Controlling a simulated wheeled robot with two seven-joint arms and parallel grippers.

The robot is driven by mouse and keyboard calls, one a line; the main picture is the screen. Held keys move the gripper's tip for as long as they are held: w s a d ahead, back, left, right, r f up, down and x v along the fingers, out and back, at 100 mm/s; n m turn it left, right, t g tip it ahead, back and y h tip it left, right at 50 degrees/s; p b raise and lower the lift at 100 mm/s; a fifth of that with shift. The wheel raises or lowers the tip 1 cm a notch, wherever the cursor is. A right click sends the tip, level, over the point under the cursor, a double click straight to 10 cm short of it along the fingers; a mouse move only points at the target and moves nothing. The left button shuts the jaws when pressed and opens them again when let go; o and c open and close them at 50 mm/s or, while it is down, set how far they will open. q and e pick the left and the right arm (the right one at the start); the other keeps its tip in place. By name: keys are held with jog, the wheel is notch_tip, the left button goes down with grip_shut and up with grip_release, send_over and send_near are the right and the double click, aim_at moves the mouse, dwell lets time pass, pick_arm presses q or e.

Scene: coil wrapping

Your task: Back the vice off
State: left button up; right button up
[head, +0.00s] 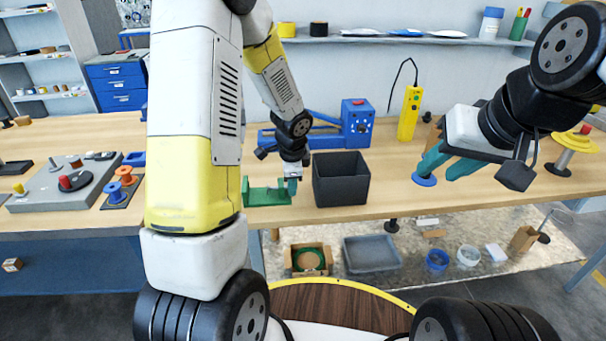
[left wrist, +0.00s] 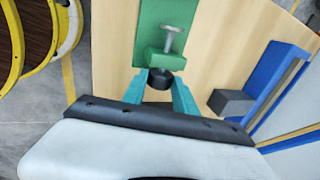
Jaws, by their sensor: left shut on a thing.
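The green vice (head: 262,194) sits at the table's front edge, left of the black bin in the head view. In the left wrist view its green body (left wrist: 163,22) shows with a green block and a grey metal screw (left wrist: 172,40) on it. A dark round knob (left wrist: 160,79) is at the vice's near end. My left gripper (head: 291,186) has its teal fingertips on both sides of the knob, shut on it.
A black open bin (head: 341,180) stands close to the right of my left gripper. A blue machine (head: 356,122) and a yellow control box (head: 410,112) stand behind. A grey board (head: 62,185) with small parts lies at the left.

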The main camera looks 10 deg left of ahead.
pick_arm(q)
jog(key=shift+a, duration=0.1)
jog(key=o, duration=0.8)
jog(key=shift+w+a+g+h, duration=0.15)
jog(key=shift+w+g+h, duration=0.15)
jog(key=shift+g, duration=0.5)
jog(key=shift+w+r+g+h, duration=0.1)
jog(key=shift+g+h, duration=0.2)
jog(key=shift+g, duration=0.7)
